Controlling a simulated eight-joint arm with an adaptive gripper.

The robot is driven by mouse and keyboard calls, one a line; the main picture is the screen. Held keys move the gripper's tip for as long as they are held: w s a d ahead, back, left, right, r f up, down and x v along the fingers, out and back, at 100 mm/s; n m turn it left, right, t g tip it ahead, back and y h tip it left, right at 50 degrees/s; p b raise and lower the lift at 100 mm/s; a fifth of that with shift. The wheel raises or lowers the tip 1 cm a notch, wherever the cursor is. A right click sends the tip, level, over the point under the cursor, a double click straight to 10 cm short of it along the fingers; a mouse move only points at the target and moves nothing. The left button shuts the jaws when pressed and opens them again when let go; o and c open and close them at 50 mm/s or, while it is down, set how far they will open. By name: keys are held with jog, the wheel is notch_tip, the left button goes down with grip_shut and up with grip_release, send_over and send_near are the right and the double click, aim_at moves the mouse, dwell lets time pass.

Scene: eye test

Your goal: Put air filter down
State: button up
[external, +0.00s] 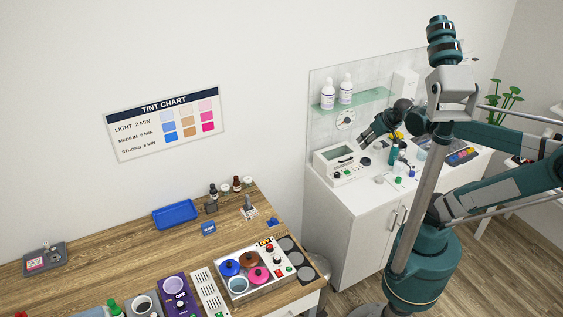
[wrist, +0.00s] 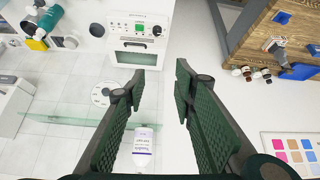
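I cannot pick out an air filter for certain in either view. My gripper (wrist: 160,73) is open in the wrist view, with a clear gap between its two dark green fingers and nothing held there. In the external view my gripper (external: 366,139) is small and dark, in front of the wall by the white cabinet. A yellow piece (wrist: 37,45) beside a teal cylinder (wrist: 50,18) shows at the upper left of the wrist view; I cannot tell what it is.
A white device with a green display (wrist: 138,44) stands on the white cabinet (external: 350,212). White bottles (external: 327,94) stand on a glass shelf (external: 362,100). The wooden desk (external: 120,255) holds a blue tray (external: 176,214) and a box of coloured pots (external: 253,290); its middle has bare room.

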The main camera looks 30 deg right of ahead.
jog(key=shift+m, duration=0.5)
jog(key=s+d+f, duration=0.2)
jog(key=s, duration=0.1)
jog(key=shift+f, duration=0.1)
